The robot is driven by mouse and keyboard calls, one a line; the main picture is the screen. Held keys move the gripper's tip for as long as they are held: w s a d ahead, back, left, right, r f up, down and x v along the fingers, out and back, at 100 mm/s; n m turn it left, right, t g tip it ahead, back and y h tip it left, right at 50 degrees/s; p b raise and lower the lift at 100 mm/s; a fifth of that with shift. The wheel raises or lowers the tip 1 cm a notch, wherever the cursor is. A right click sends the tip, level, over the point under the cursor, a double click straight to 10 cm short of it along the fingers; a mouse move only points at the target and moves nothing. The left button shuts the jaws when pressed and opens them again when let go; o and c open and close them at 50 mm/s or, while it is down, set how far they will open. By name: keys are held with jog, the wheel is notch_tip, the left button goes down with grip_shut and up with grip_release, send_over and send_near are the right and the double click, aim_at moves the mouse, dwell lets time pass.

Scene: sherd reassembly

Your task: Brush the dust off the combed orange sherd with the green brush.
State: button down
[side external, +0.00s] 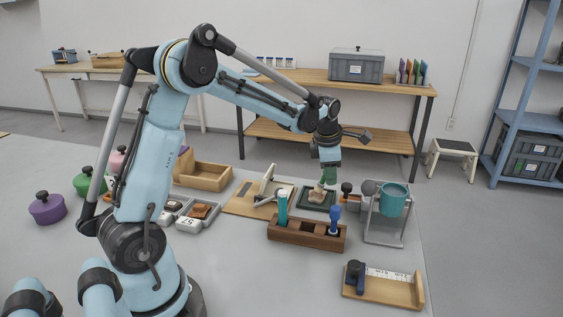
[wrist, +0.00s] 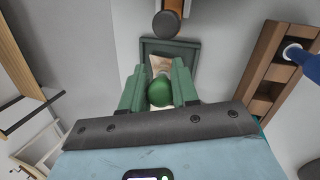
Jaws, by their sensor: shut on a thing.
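My gripper (side external: 327,180) points down over the dark green tray (side external: 305,204) on the table. Its green fingers (wrist: 159,90) are shut on the green brush (wrist: 160,92), whose round green end shows between them in the wrist view. A pale tan-orange sherd (side external: 316,196) lies in the green tray, just below the brush. In the wrist view the sherd (wrist: 159,64) is partly hidden by the fingers and the brush. I cannot make out combing or dust on it, and I cannot tell whether the bristles touch it.
A wooden holder (side external: 305,238) with a teal handle (side external: 282,206) and a blue-handled tool (side external: 335,219) stands in front of the tray. A grey stand with a teal pot (side external: 393,199) is to the right. Numbered trays (side external: 199,221) with sherds lie left. Bare table lies front centre.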

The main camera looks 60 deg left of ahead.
jog(key=shift+s+a, duration=0.65)
jog(key=shift+s, duration=0.05)
jog(key=shift+w+d+f, duration=0.1)
jog(key=shift+w+d, duration=1.15)
notch_tip(320, 180, up, 6)
jog(key=shift+r, duration=1.55)
jog(key=shift+a, duration=0.1)
